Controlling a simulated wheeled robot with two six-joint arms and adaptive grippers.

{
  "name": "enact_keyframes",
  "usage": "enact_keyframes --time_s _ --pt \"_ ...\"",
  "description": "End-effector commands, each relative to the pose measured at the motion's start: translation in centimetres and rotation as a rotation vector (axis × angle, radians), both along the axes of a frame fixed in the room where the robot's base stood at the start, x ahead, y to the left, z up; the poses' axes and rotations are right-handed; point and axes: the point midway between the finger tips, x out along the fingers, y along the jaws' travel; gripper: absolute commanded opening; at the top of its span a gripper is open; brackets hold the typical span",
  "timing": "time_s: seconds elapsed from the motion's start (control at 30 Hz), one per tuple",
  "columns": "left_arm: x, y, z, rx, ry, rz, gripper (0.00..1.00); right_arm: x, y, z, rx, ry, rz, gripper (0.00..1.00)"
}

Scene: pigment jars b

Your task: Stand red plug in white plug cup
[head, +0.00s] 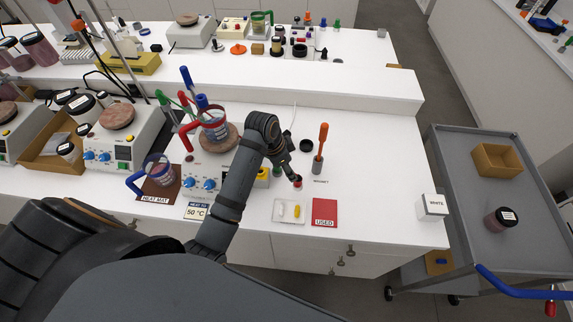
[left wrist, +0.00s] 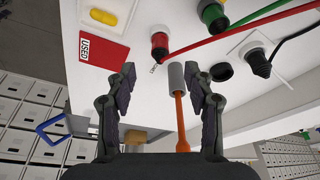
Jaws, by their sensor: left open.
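The red plug (left wrist: 160,42) stands in a small white cup (left wrist: 159,29), a dark end on top with a red cable running off from it. In the head view the red plug (head: 298,183) shows small, just past my left fingertips. My left gripper (left wrist: 160,72) is open and empty; the plug lies ahead between its fingers, apart from them. In the head view my left gripper (head: 291,170) reaches over the bench and partly hides the white cup.
An orange-handled screwdriver (head: 322,137) stands in a grey holder beside the gripper, with a black ring (head: 307,145) behind it. A green plug (left wrist: 213,14) is close by. A red USED mat (head: 325,210) and a white tray (head: 287,218) lie in front.

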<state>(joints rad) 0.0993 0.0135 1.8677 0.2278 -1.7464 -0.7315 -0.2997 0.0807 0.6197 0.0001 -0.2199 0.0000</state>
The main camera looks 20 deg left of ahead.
Motion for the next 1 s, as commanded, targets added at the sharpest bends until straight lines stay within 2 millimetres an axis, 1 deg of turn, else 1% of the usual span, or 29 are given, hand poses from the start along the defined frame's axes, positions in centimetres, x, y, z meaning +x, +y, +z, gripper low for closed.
enact_keyframes --time_s 0.03,0.1,0.2,1.0 --pt "-0.1 0.2 0.8 0.0 -0.003 0.0 0.53 0.0 0.0 0.0 0.0 0.0 0.0 0.4" --pt "-0.3 0.3 1.4 0.0 -0.001 0.0 0.53 0.0 0.0 0.0 0.0 0.0 0.0 0.4" --pt "-0.4 0.4 1.9 0.001 -0.001 0.0 0.53 0.0 0.0 0.0 0.001 0.0 0.0 0.4" --pt "-0.5 0.4 1.9 -0.001 0.001 0.0 0.53 0.1 0.1 0.0 0.001 -0.002 0.0 0.4"
